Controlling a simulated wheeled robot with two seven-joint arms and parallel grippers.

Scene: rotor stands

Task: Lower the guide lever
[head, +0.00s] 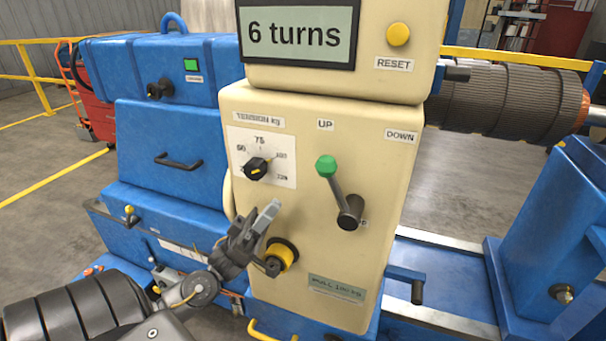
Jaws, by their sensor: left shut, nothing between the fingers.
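The guide lever (337,188) is on the front of the cream control panel (235,107). It has a green knob and a dark shaft that slants up and left from a black pivot (350,213). The knob is just below the UP label (325,125); the DOWN label (400,136) is to the right. My left gripper (268,212) is shut and empty, in front of the panel, left of and below the knob and apart from it. It partly covers the area beside a yellow-ringed knob (285,252). My right gripper is out of view.
A tension dial (257,168) is left of the lever. Above is a display (299,35) reading "6 turns" and a yellow reset button (398,33). A handle (408,283) sticks out at lower right. A blue machine body (160,130) stands left. The space before the lever is clear.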

